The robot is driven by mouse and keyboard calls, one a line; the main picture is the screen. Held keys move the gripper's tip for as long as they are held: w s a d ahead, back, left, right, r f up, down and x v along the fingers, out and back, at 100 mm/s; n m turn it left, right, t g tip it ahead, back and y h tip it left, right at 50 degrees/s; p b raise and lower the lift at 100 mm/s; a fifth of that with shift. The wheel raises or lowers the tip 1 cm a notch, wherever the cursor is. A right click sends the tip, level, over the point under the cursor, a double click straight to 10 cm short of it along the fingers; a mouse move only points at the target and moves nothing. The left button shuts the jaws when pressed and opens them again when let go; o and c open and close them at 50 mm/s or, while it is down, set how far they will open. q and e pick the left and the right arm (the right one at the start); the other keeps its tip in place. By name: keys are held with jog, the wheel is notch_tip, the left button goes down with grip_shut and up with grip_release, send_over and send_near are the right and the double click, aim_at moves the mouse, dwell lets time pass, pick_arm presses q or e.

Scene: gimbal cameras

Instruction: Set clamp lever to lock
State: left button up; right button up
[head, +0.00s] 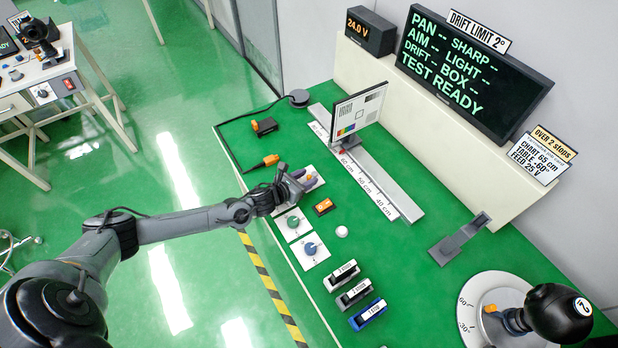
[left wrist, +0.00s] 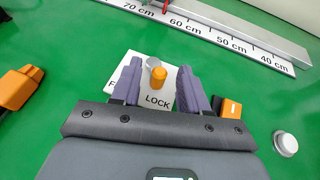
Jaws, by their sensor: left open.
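The clamp lever (left wrist: 158,78) has an orange knob and a grey pivot. It stands on a white plate (left wrist: 157,100) marked LOCK at the near side; a partly covered label beginning with F is at its left. The orange knob points toward the LOCK side. My left gripper (left wrist: 160,68) is open, its two purple fingers on either side of the knob; contact cannot be told. In the head view my left gripper (head: 298,179) is over the plate (head: 318,181) and hides much of the lever. My right gripper is not in view.
An orange rocker switch (head: 323,206), green knob (head: 293,223), blue knob (head: 312,248) and white button (head: 341,232) sit close by. An orange-handled connector (head: 270,160) lies behind the plate. A ruled rail (head: 385,190) carries a test chart (head: 360,110). Green bench surface between is clear.

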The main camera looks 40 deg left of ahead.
pick_arm(q)
jog(key=shift+x, duration=1)
jog(key=shift+c, duration=0.3)
